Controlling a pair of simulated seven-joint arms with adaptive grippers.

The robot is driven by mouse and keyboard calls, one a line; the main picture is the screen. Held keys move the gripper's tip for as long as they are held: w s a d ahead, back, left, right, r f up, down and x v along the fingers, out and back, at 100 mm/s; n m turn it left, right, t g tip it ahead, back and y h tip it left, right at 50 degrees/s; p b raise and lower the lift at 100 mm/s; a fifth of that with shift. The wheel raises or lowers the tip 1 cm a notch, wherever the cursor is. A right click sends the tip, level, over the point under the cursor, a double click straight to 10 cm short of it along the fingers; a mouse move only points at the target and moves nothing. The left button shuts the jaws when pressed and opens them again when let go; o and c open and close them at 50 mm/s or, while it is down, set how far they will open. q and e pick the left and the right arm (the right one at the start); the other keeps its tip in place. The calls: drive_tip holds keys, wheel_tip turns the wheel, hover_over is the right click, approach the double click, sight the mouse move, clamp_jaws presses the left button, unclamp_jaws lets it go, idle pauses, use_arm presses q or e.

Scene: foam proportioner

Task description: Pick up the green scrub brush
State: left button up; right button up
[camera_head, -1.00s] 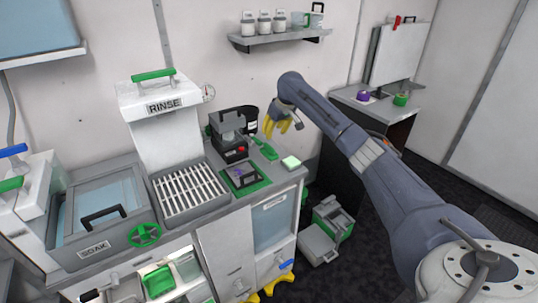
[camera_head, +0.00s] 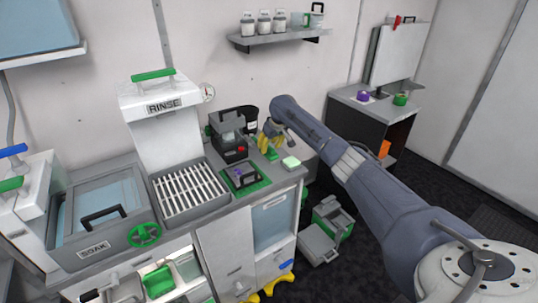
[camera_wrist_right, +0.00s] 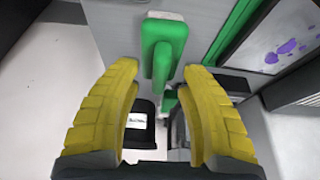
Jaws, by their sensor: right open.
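The green scrub brush (camera_head: 271,154) lies near the back right corner of the grey counter, partly hidden by my right gripper in the head view. My right gripper (camera_head: 268,143) has yellow fingers and is open just above the brush. In the right wrist view, the green brush (camera_wrist_right: 161,62) shows between and beyond the fingertips of the open gripper (camera_wrist_right: 160,72), its narrow handle pointing down the picture. I see no grip on it, and contact cannot be told. My left gripper is not in view.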

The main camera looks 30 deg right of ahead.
drive_tip(key=shift+w+f, duration=0.1)
drive_tip(key=shift+f, duration=0.1)
clamp_jaws()
idle(0.3)
